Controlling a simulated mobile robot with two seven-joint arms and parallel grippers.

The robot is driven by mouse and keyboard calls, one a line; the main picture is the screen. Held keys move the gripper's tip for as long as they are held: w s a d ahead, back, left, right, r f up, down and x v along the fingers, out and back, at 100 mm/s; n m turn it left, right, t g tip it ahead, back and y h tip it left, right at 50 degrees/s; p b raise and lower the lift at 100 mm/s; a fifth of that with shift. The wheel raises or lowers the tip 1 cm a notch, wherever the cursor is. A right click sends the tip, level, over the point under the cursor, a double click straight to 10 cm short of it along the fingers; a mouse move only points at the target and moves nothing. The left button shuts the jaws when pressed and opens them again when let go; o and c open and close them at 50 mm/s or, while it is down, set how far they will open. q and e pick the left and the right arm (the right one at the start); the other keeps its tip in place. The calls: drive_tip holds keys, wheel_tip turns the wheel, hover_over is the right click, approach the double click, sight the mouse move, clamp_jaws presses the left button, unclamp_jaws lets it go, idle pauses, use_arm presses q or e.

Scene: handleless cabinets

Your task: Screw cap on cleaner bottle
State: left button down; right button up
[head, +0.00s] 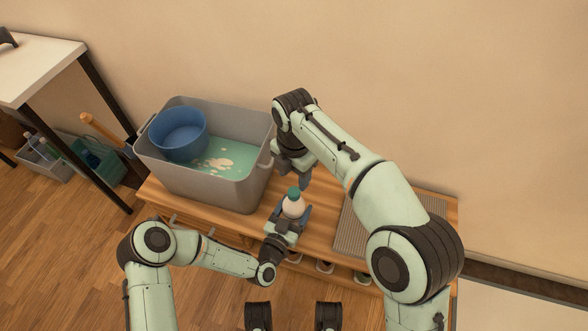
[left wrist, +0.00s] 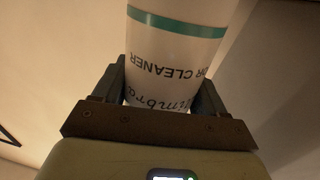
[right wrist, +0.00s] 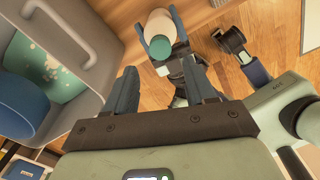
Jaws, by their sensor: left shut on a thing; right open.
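A white cleaner bottle (head: 292,208) stands roughly upright in my left gripper (head: 290,216), above the bench. Its lettered label shows upside down in the left wrist view (left wrist: 175,60), with my left jaws (left wrist: 167,88) shut on its sides. A teal cap (head: 294,192) sits on the bottle's top; how tightly it is seated I cannot tell. My right gripper (head: 295,172) is open and empty, just above and behind the cap. In the right wrist view the cap (right wrist: 160,47) lies beyond the open fingertips (right wrist: 159,72), apart from them.
A grey tub (head: 205,185) with a blue bucket (head: 180,136) and greenish liquid stands on the wooden bench (head: 320,222), left of the bottle. A ribbed grey mat (head: 348,233) lies on the bench to the right, partly behind my right arm. Shoes sit under the bench.

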sight(294, 191)
wheel_tip(294, 191, down, 7)
drive_tip(key=shift+r, duration=0.1)
drive_tip(key=shift+c, duration=0.3)
